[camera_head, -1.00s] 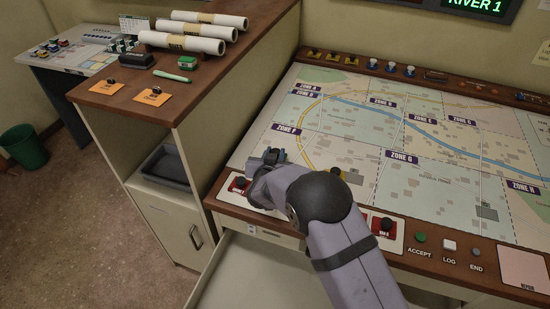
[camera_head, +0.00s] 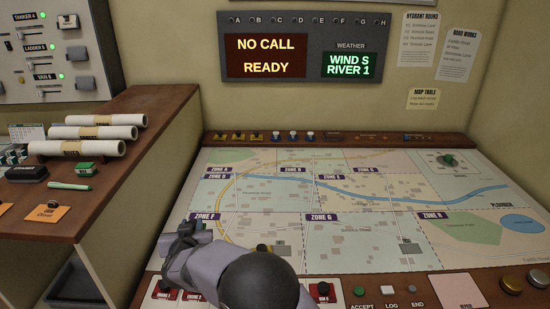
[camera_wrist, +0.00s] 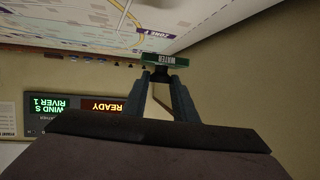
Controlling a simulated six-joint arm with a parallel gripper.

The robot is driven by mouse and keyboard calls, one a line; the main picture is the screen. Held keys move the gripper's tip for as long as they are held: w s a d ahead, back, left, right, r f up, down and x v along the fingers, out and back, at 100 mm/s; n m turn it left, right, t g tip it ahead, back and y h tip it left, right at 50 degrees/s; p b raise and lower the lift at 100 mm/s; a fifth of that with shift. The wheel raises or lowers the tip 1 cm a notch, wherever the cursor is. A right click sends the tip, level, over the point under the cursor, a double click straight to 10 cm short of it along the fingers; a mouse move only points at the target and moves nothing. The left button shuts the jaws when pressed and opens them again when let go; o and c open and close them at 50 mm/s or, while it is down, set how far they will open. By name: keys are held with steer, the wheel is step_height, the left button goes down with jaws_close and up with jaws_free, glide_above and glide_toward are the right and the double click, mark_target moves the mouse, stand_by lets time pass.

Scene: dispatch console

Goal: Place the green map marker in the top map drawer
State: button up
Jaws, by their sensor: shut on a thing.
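My gripper (camera_wrist: 162,80) is shut on a green block (camera_wrist: 165,60) with a dark grip and a label that seems to read WATER. The wrist view shows the block at the fingertips, in front of the map. In the head view my gripper (camera_head: 194,232) is by the Zone F label, over the map's lower left, and the held block cannot be made out there. Another small green piece (camera_head: 448,160) with a knob is at the map's upper right. The map drawer is outside both current views.
The map table (camera_head: 350,208) has red-and-white pieces (camera_head: 323,290) and buttons along its front edge. A brown shelf (camera_head: 110,190) at left holds rolled maps (camera_head: 95,133), a green pen (camera_head: 69,186) and a green box (camera_head: 84,168). A dark tray (camera_head: 75,290) sits below it.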

steer(key=shift+w, duration=0.1)
steer(key=w+d+r+m+h+b, duration=0.15)
steer(key=w+d, duration=0.25)
steer(key=d, duration=0.7)
steer(key=w+d+r+m+h+b, duration=0.1)
steer(key=w+d+m+h, duration=0.2)
steer(key=d, duration=0.7)
steer(key=w+d+r+m+h+b, duration=0.15)
steer(key=w+d, duration=0.35)
steer(key=d, duration=0.6)
steer(key=s+d+m+g+h+b, duration=0.1)
steer(key=s+d+m+g+h, duration=0.2)
steer(key=d, duration=1.5)
steer(key=shift+s+d+f+t+h, duration=0.5)
steer(key=shift+s+d+f+h, duration=0.3)
steer(key=shift+s+d+f, duration=1.35)
steer(key=shift+s+a+f+b, duration=0.2)
steer(key=shift+f+b, duration=0.2)
steer(key=shift+f, duration=1.95)
steer(key=shift+s+a+f+b, duration=0.15)
steer(key=shift+f+b, duration=0.2)
steer(key=shift+f, duration=1.95)
steer(key=shift+f, duration=0.2)
